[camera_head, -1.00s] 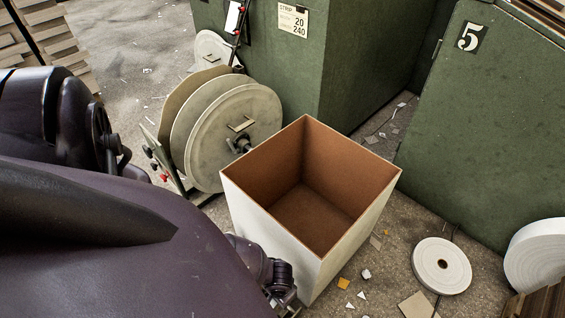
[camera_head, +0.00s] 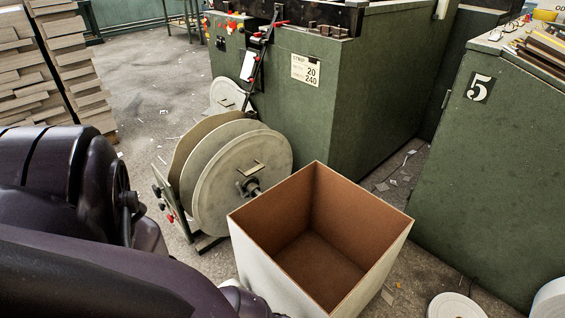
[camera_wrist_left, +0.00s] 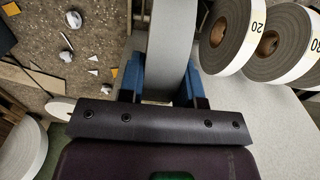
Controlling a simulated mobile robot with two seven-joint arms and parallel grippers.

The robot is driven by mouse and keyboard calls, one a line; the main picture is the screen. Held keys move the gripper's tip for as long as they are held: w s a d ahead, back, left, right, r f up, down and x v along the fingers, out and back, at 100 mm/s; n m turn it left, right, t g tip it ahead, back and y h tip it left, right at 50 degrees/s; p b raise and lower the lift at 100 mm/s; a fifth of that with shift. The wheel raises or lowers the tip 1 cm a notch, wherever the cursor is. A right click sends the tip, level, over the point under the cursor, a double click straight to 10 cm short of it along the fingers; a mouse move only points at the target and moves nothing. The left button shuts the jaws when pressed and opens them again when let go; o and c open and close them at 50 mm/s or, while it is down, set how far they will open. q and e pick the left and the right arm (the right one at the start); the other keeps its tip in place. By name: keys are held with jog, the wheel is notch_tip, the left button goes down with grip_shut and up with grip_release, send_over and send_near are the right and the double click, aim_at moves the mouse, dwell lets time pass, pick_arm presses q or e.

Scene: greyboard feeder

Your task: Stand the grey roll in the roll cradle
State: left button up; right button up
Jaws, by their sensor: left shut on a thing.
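In the left wrist view, my left gripper (camera_wrist_left: 160,88) is shut on the grey roll (camera_wrist_left: 172,45), seen edge-on as a broad grey band between its blue fingertips. The roll's far end runs out of the picture. In the head view my left arm fills the lower left, and its fingers and the roll are out of sight. I cannot clearly make out a roll cradle in either view. A reel stand (camera_head: 243,178) with several large round discs stands in front of the green machine. My right gripper is not in view.
An open brown-lined box (camera_head: 262,268) stands beside the reel stand. A green cabinet marked 5 (camera_head: 480,150) is at right. White rolls (camera_head: 455,306) lie lower right. In the wrist view, rolls marked 20 (camera_wrist_left: 230,35) and 30 (camera_wrist_left: 285,50) rest on a pale surface (camera_wrist_left: 262,125).

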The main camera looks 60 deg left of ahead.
pick_arm(q)
jog(key=shift+s+f+b, duration=0.1)
jog(key=shift+f+b, duration=0.2)
jog(key=shift+f, duration=0.3)
jog(key=shift+f+b, duration=0.35)
jog(key=shift+f, duration=0.25)
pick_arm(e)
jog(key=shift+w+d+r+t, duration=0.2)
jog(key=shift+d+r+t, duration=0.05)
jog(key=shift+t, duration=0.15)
pick_arm(q)
jog(key=shift+f+b, duration=0.3)
jog(key=shift+f, duration=0.5)
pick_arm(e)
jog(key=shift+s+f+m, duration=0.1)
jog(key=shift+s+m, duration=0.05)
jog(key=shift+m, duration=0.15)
pick_arm(q)
jog(key=shift+f, duration=0.1)
jog(key=o, duration=1)
